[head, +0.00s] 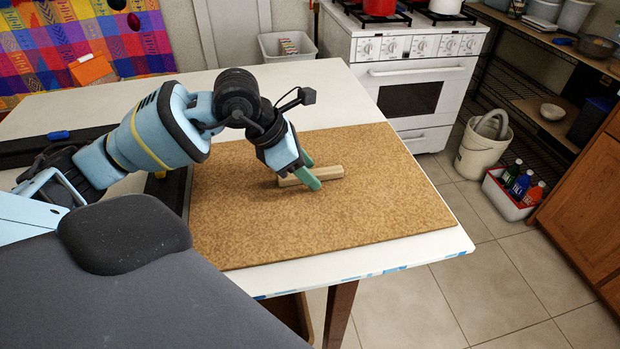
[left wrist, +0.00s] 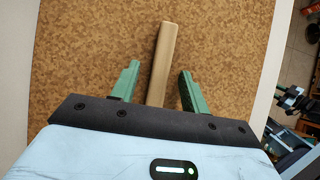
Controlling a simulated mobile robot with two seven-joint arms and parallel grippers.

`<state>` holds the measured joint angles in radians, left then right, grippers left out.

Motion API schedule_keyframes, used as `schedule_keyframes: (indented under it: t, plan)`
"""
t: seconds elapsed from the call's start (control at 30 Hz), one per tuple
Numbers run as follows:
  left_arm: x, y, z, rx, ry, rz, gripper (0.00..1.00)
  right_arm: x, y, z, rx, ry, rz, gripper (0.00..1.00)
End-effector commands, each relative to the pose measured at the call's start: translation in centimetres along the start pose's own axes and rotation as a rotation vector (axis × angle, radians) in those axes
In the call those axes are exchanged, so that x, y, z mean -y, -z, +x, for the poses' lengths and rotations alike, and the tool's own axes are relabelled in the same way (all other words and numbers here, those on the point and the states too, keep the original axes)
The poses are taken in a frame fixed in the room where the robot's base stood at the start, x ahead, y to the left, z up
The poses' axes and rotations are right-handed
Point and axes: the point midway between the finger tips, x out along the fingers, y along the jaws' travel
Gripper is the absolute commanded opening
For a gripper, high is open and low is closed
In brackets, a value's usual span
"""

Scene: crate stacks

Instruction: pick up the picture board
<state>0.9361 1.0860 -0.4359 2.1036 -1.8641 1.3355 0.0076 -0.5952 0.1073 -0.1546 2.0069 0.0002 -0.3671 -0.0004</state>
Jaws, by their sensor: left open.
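A flat brown, cork-like board (head: 400,215), which I take to be the picture board, lies on the white table. No picture shows on its upper face. A pale wooden bar (head: 333,172) sits on the board near its middle. My left gripper (head: 314,175) is low over the board, with its green fingers open at the bar. In the left wrist view, the fingers (left wrist: 160,70) stand on either side of the bar (left wrist: 164,48), with a gap on each side. The board (left wrist: 225,35) fills most of that view.
The white table (head: 345,265) has free room behind the board. A dark frame-like item (head: 55,147) lies at the left. A stove (head: 415,80), a cream bucket (head: 482,150) and a crate of bottles (head: 510,197) stand beyond the table.

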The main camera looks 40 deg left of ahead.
Motion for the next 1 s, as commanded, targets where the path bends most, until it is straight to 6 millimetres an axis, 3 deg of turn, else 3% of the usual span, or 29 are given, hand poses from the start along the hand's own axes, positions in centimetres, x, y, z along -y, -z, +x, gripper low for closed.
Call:
schedule_keyframes:
  t: [0.2,0.57,1.0]
  plan:
    - [-0.02,0.01,0.07,0.000,-0.001,0.000,0.45,-0.02,-0.09,0.00,0.002,0.000,-0.001,0.36]
    - [-0.03,0.00,0.03,0.000,-0.001,0.000,0.00,-0.02,-0.12,0.00,0.002,0.000,-0.001,0.36]
    - [-0.09,-0.33,-0.35,0.006,-0.004,0.001,0.00,-0.01,-0.12,-0.01,0.003,0.000,-0.001,0.36]
